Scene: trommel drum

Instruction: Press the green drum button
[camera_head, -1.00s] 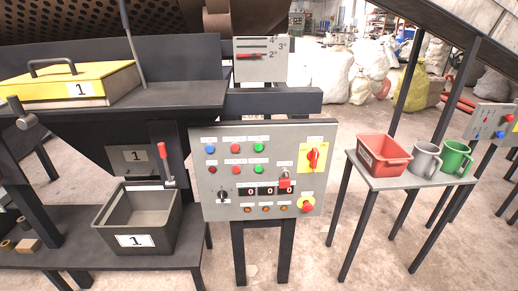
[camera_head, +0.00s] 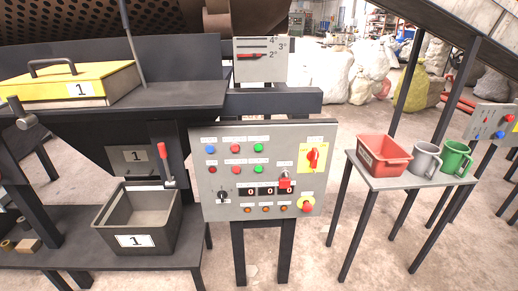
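The grey control panel (camera_head: 230,210) stands upright in the middle of the view. It carries two green buttons at the right of its button rows, an upper green button (camera_head: 258,148) and a lower green button (camera_head: 258,169). Red buttons and a blue button (camera_head: 211,150) sit to their left. The labels are too small to read, so I cannot tell which green button is the drum's. The perforated drum (camera_head: 120,12) shows at the top left. Neither of my grippers is in view, and nothing covers the panel.
The panel also has a red rotary switch (camera_head: 313,156) on yellow and a red mushroom button (camera_head: 306,205). A grey bin (camera_head: 137,222) stands left of it. A small table (camera_head: 395,182) at right holds a red bin (camera_head: 383,156) and two mugs. Floor in front is clear.

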